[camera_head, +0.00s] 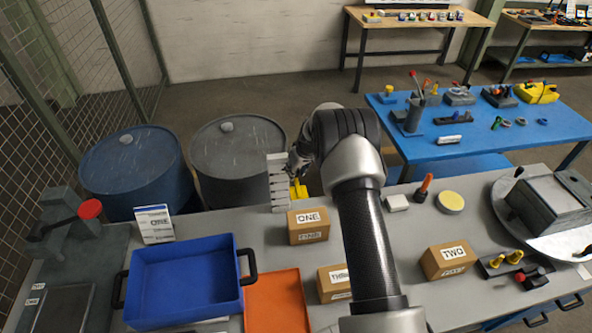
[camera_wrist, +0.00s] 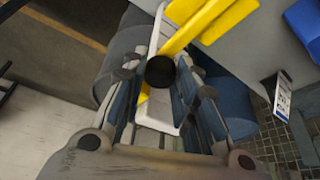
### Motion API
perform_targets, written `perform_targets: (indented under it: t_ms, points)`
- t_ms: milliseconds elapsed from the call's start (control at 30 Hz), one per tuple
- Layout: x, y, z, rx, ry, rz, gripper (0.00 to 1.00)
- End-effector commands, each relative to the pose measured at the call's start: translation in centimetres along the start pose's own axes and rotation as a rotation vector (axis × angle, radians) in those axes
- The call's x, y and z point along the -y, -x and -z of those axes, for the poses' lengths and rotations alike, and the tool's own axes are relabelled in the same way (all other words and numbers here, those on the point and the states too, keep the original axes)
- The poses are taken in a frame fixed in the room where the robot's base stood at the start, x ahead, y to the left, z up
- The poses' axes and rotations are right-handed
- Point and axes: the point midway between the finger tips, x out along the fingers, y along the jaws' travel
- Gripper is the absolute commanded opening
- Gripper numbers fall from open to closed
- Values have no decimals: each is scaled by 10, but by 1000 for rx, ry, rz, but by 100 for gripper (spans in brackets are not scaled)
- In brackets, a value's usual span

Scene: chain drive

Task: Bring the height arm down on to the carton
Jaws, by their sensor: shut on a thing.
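The height gauge's pale stepped post (camera_head: 278,184) stands on the grey bench near its back edge. Its yellow height arm (camera_head: 298,190) shows beside the post, partly hidden by my gripper (camera_head: 300,162). In the wrist view, the yellow height arm (camera_wrist: 205,25) crosses the white post, and a black knob (camera_wrist: 160,71) sits between my fingers (camera_wrist: 160,85). My gripper appears shut on that knob. The carton marked ONE (camera_head: 308,227) sits just in front of the post. The yellow arm appears above and behind it; I cannot tell the gap between them.
Cartons marked THREE (camera_head: 331,284) and TWO (camera_head: 449,261) stand nearer the front and to the right. Two drums (camera_head: 240,160) stand behind the bench. A white card (camera_head: 154,224) stands at the left.

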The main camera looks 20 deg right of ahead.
Motion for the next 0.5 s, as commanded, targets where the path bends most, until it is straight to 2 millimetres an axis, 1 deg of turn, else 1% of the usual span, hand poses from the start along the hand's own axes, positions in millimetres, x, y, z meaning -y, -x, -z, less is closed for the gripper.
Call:
perform_targets:
  t_ms: [167, 267, 500]
  points:
    - [0, -12, -5, 0, 0, 0, 0]
    - [0, -25, -10, 0, 0, 0, 0]
    - [0, -63, -26, 0, 0, 0, 0]
